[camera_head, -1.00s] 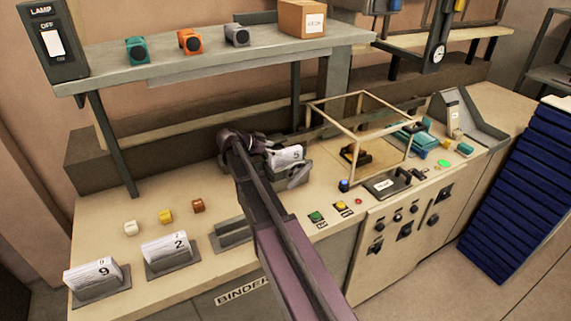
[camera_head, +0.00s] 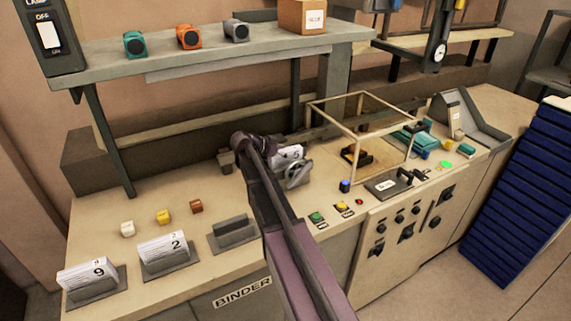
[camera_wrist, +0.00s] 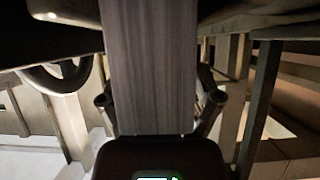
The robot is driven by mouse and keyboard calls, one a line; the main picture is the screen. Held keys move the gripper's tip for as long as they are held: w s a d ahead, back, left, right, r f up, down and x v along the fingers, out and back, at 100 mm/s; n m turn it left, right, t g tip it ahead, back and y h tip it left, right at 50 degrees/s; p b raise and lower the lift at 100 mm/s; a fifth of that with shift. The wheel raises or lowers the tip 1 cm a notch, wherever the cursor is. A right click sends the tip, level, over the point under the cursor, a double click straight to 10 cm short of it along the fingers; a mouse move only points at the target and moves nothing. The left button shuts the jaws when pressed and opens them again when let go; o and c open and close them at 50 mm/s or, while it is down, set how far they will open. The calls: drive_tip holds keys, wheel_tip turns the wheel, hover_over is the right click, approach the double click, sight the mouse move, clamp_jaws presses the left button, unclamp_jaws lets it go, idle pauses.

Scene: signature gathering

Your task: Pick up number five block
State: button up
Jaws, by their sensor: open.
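The number five block (camera_head: 291,154) is a white stack of sheets with a dark digit, partly hidden behind my arm on the bench, left of the glass-framed box. My gripper (camera_head: 293,172) is open and right at this block, with a grey finger across its lower front. In the wrist view, a dark striped slab (camera_wrist: 150,65) stands between the two fingers of my gripper (camera_wrist: 160,103); I cannot tell for sure that it is the block. Whether the fingers touch the block is hidden.
Blocks nine (camera_head: 90,279) and two (camera_head: 166,250) stand in holders at the left, beside an empty grey holder (camera_head: 233,231). The framed box (camera_head: 362,112) is close right of my gripper. A shelf (camera_head: 200,62) overhangs the bench's back. Buttons (camera_head: 342,206) line the front edge.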

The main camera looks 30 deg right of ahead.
idle(0.4)
clamp_jaws()
drive_tip(key=shift+r, duration=0.15)
wheel_tip(320, 180, up, 10)
drive_tip(key=p, duration=1)
idle(1.0)
